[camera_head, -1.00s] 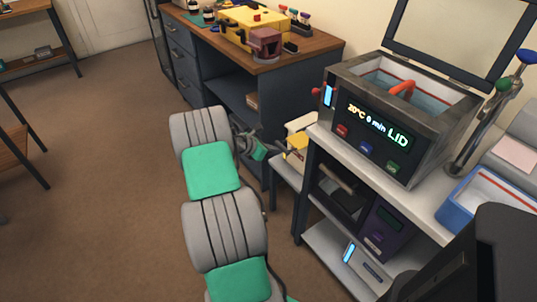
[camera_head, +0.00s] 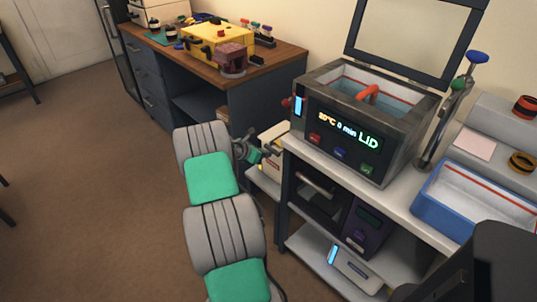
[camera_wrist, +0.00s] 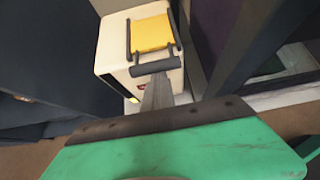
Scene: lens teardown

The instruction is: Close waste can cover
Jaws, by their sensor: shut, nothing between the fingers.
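A white box with a yellow panel, which looks like the waste can (camera_wrist: 113,62), stands ahead of my gripper in the wrist view. Its yellow panel (camera_wrist: 150,34) sits in a dark frame on the top. I cannot tell whether this cover is fully down. My gripper (camera_wrist: 157,88) is shut and empty, with its fingers close over the near edge of the can; touching or apart is unclear. In the head view the can (camera_head: 272,134) shows between the desk and the shelf unit, partly hidden by my gripper (camera_head: 272,154).
A wooden-topped desk (camera_head: 283,54) with a yellow case (camera_head: 215,42) stands behind. The shelf unit (camera_head: 408,203) at right carries a bath with a raised lid (camera_head: 415,35) and a blue tray (camera_head: 440,210). The floor at left is clear.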

